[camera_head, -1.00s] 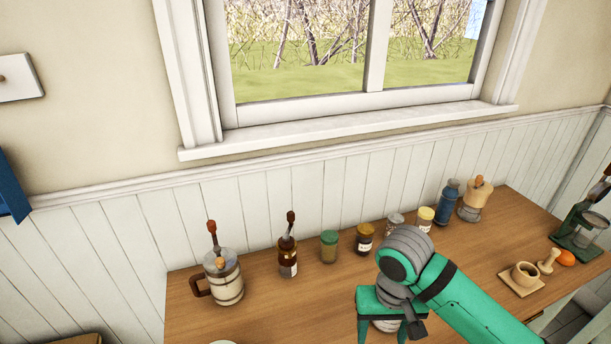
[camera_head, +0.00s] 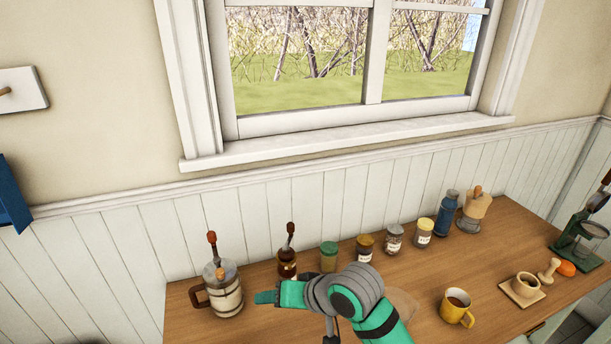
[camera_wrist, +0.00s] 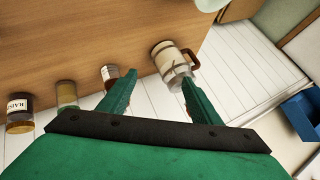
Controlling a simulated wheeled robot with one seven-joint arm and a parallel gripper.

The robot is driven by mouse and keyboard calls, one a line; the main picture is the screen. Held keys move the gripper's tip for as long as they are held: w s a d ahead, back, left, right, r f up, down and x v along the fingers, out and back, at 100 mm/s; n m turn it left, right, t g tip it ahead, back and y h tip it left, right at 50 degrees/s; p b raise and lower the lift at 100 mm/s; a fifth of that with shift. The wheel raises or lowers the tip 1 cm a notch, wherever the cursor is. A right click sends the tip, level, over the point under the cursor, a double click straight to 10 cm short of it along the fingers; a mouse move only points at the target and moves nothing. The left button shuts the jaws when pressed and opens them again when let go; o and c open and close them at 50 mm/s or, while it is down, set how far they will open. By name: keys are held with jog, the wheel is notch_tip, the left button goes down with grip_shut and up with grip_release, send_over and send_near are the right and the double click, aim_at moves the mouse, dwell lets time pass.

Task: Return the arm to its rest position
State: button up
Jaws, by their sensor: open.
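My gripper (camera_head: 266,297) is over the wooden counter (camera_head: 420,290) in the head view, pointing left toward the tankard. In the wrist view my gripper (camera_wrist: 158,98) shows two green fingers spread apart with nothing between them. Beyond the fingertips, the white tankard (camera_wrist: 170,62) with its brown handle shows, and a brown bottle (camera_wrist: 110,74) appears by the left finger. My arm hides part of the counter's front in the head view.
The tankard (camera_head: 228,295), dark bottle (camera_head: 287,268) and several jars (camera_head: 394,240) line the back of the counter. A yellow mug (camera_head: 456,309) stands at the right front. A mortar on a board (camera_head: 523,287) and a green-based device (camera_head: 580,246) are farther right.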

jog(key=w+a+r+m+t+y, duration=0.3)
jog(key=a+r+m+t+y, duration=0.15)
jog(key=a+t, duration=0.45)
jog(key=s+d+f+m+h, duration=0.1)
jog(key=s+d+f+h, duration=0.1)
jog(key=s+f, duration=0.3)
jog(key=s+d+f+m+t+h, duration=0.1)
jog(key=s+d+f+m+h, duration=0.1)
jog(key=s+f+h, duration=0.2)
jog(key=s+d+f+m+t+h, duration=0.1)
jog(key=s+f+h, duration=0.3)
jog(key=s+f, duration=0.4)
jog(key=shift+d+m, duration=0.45)
jog(key=shift+d, duration=0.35)
jog(key=s+d+f+n, duration=0.1)
jog(key=s+d+n, duration=0.3)
jog(key=s, duration=0.7)
jog(key=s+d+f+n+g+h, duration=0.1)
jog(key=s+d+n, duration=0.2)
jog(key=s, duration=0.8)
jog(key=shift+d+f+n, duration=0.2)
jog(key=shift+d+n, duration=0.2)
jog(key=shift+d, duration=0.25)
jog(key=shift+h, duration=0.25)
jog(key=c, duration=0.7)
jog(key=shift+a, duration=0.15)
